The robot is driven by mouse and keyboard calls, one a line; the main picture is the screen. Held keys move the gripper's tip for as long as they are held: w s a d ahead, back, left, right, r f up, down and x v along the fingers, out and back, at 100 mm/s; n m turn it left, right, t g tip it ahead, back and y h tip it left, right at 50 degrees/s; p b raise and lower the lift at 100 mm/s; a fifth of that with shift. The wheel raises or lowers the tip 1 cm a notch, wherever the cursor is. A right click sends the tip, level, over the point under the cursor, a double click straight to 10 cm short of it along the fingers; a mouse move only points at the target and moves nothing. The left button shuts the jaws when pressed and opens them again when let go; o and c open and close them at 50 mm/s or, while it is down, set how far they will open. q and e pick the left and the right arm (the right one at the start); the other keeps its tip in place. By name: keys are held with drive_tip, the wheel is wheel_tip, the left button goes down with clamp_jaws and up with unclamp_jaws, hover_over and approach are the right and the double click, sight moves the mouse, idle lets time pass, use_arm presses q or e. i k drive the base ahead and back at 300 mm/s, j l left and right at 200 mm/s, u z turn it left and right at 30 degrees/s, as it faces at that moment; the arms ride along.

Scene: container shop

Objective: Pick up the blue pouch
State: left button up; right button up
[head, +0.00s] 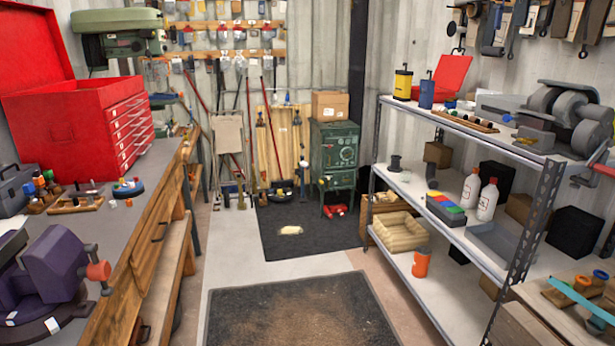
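I cannot pick out a blue pouch with certainty. Several small packets (238,62), some bluish, hang in rows on the far wall, too small to tell apart. A low dark blue item (128,190) with small coloured pieces on it lies on the left workbench, and its exact kind is unclear. A blue can (426,94) stands on the top shelf at the right. Neither of my grippers shows in the head view.
The workbench (190,215) on the left holds a red toolbox (60,120) and a purple machine (50,265). Metal shelving (465,132) fills the right side. A dark mat (300,312) lies on the open floor between them. A green safe-like cabinet (338,150) stands at the back.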

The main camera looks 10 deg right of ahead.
sight(427, 90)
drive_tip(key=i, duration=1.9)
